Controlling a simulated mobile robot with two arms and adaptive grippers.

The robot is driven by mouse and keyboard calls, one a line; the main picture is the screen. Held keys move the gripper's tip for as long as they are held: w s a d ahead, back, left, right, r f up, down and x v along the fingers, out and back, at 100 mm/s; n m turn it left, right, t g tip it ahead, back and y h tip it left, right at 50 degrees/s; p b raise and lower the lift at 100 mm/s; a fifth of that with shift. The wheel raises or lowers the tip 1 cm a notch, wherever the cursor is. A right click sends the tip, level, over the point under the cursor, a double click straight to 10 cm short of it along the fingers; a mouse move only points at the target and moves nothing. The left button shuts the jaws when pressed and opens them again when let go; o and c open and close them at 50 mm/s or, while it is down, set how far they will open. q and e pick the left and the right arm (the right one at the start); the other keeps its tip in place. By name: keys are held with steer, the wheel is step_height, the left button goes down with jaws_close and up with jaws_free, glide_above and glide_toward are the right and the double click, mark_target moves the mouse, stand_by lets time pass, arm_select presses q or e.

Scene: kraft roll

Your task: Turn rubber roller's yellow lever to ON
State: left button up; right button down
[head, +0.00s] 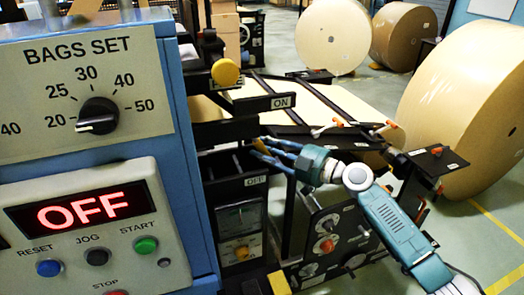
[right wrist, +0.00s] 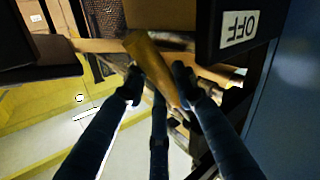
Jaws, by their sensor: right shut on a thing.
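The yellow lever (right wrist: 150,65) of the rubber roller lies between the dark fingers of my right gripper (right wrist: 158,85) in the right wrist view. The gripper is shut on it. In the head view my right gripper (head: 270,150) reaches in from the right, and its fingers hide most of the lever. The ON plate (head: 281,102) is above the fingers. The OFF plate (head: 256,180) is below them and also shows upside down in the right wrist view (right wrist: 238,28). The lever's pivot is not clear to see. My left gripper is not in view.
A blue control cabinet (head: 190,150) with a BAGS SET dial (head: 98,116) and a lit OFF display (head: 80,210) stands close on the left. A yellow knob (head: 226,72) is above the plates. Large paper rolls (head: 465,110) stand behind on the right.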

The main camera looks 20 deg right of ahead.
steer(key=shift+d+r+n+g+h+b, duration=0.3)
steer(key=shift+d+r+n+g, duration=0.1)
steer(key=shift+d+n, duration=0.25)
steer(key=d+r+n+g+h+p, duration=0.2)
steer(key=d+r+n+h+p, duration=0.2)
steer(key=r+p, duration=0.5)
steer(key=n+h+p, duration=0.2)
steer(key=shift+r+p, duration=0.4)
steer(key=shift+w+d, duration=0.1)
steer(key=shift+w, duration=0.05)
steer(key=shift+h, duration=0.3)
